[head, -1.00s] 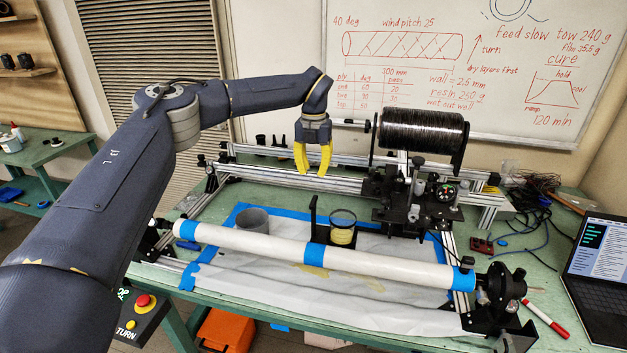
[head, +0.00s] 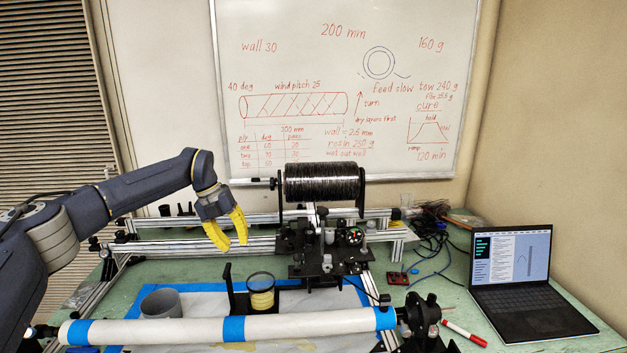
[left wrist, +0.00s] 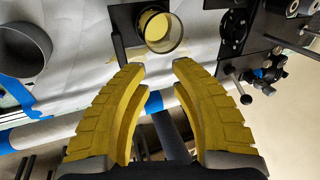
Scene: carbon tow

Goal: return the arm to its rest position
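My left gripper (head: 229,232) has yellow fingers and hangs in the air over the winding rig, left of the black tow spool (head: 320,183) in the head view. In the left wrist view its fingers (left wrist: 158,75) are spread apart with nothing between them. The white tube (head: 170,331) with blue tape bands lies across the front of the bench, and passes below the fingers in the left wrist view. A glass cup of yellow resin (head: 261,291) stands behind the tube, with a grey cup (head: 161,302) to its left. My right gripper is not in view.
An open laptop (head: 511,265) and a red marker (head: 464,334) lie on the right of the green bench. Aluminium rails (head: 195,246) and the black carriage (head: 325,262) stand below and beside the gripper. A whiteboard (head: 400,60) is behind. Air above the rig is clear.

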